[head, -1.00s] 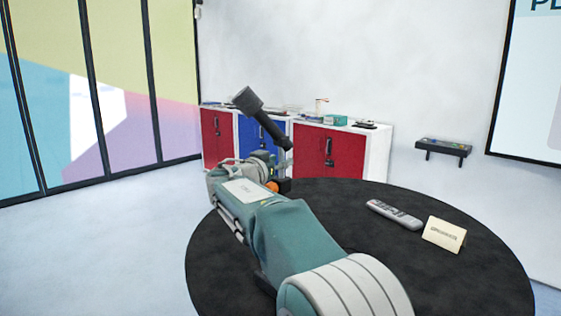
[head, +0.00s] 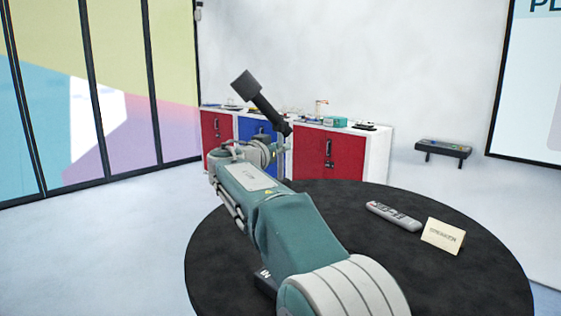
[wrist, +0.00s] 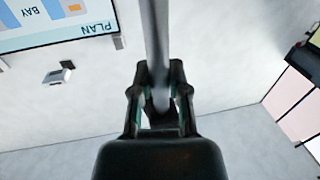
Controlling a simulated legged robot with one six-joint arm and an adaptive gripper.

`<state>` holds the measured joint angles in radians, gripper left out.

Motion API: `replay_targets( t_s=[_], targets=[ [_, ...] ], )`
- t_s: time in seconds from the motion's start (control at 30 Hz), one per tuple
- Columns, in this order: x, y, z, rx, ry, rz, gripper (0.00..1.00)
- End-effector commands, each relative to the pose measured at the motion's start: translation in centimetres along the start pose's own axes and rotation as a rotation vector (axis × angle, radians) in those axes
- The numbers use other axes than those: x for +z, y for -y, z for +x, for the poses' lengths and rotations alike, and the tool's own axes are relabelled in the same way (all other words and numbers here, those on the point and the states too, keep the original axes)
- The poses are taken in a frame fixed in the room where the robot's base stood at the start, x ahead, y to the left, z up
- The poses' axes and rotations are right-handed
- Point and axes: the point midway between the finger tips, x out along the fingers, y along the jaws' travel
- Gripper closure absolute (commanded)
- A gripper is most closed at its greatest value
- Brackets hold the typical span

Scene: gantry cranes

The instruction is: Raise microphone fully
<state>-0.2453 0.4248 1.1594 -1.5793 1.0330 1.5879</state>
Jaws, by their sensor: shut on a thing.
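The microphone (head: 262,98) is black with a blocky head at its upper left end. It is held up above the round table, tilted, with its handle running down to the right. My gripper (wrist: 160,98) is shut on the microphone's handle, which also shows in the wrist view (wrist: 157,45) between the two fingers.
The round black table (head: 225,285) holds a grey remote (head: 393,216) and a cream card (head: 443,236) at the right. Red and blue cabinets (head: 328,155) with small items stand behind. A wall shelf (head: 443,149) is at the right. Air around the microphone looks clear.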

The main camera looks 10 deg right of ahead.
Motion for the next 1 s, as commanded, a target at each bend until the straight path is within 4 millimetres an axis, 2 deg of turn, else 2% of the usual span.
replay_targets(
  t_s=[0.03,0.2,0.4,0.53,0.87,0.9,0.97,1.0],
  targets=[
    [-1.1,0.2,0.0,-0.005,-0.003,0.004,1.0],
    [-4.2,0.2,0.0,-0.005,-0.003,0.002,1.0],
    [-6.8,0.2,0.0,-0.005,-0.001,-0.001,1.0],
    [-7.5,0.2,0.0,-0.006,0.0,-0.001,1.0],
    [-7.6,0.2,0.0,-0.007,0.002,-0.003,1.0],
    [-7.6,0.2,0.0,-0.007,0.002,-0.003,0.7],
    [-7.6,0.2,0.0,-0.006,0.002,-0.004,0.43],
    [-7.6,0.2,0.0,-0.006,0.002,-0.003,0.43]
  ],
)
